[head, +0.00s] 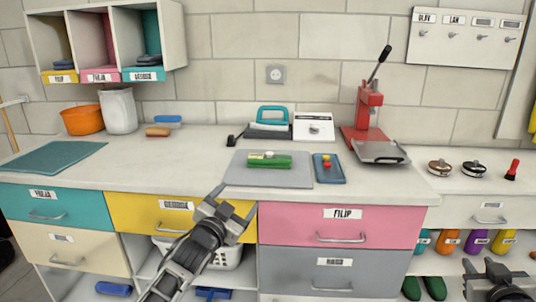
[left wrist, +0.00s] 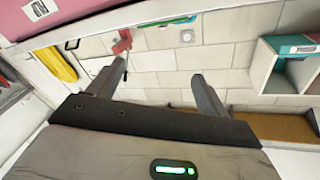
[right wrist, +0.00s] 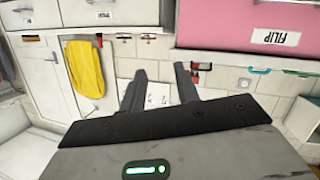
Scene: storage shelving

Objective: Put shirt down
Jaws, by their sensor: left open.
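I cannot single out a shirt for certain. Dark folded cloth-like stacks lie in the wall cubbies, in the yellow cubby (head: 62,65), the pink cubby (head: 101,63) and the teal cubby (head: 148,60). My left gripper (head: 228,203) is in front of the yellow drawer, near the counter's front edge. Its fingers are apart with nothing between them in the left wrist view (left wrist: 160,70). My right gripper (head: 497,275) is at the lower right of the head view. Its fingers are apart and empty in the right wrist view (right wrist: 160,75).
A grey mat (head: 235,172) with a green item (head: 268,161), a blue tray (head: 329,175) and a red press (head: 366,115) stand on the counter. A teal mat (head: 50,157) lies at left. The counter between the mats is mostly clear. Yellow cloth (right wrist: 85,68) hangs by a cabinet.

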